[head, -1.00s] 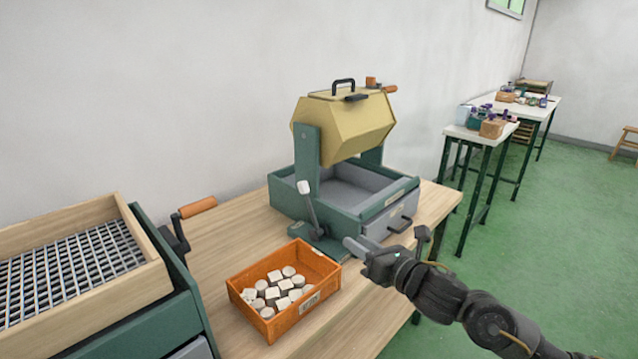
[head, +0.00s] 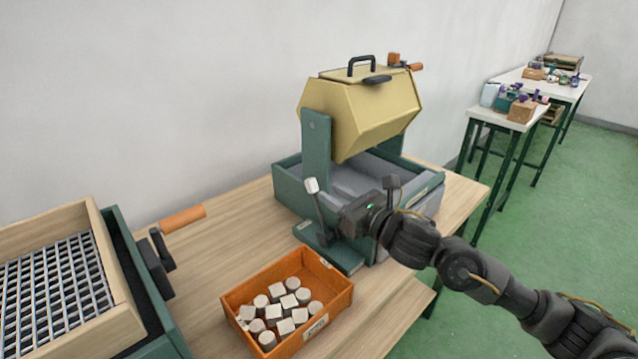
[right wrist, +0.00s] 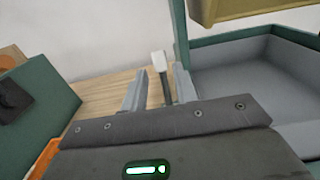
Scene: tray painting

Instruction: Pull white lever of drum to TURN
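The drum (head: 360,112) is a yellow many-sided body with a black handle on top, hung between green posts over a grey-lined tray. Its lever (head: 320,213) is a dark rod with a white tip (head: 312,185), standing at the base's front left and leaning slightly left. My right gripper (head: 343,212) is just right of the lever; its fingers hardly show in the head view. In the right wrist view the two grey fingers (right wrist: 158,88) are apart, with the white tip (right wrist: 159,60) and rod between them. I cannot tell contact. My left gripper is not in view.
An orange crate (head: 342,300) of pale blocks stands in front of the drum base, below my right gripper. A wood-framed mesh box (head: 100,215) with an orange-handled crank (head: 182,219) is at left. White tables (head: 480,112) stand behind right.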

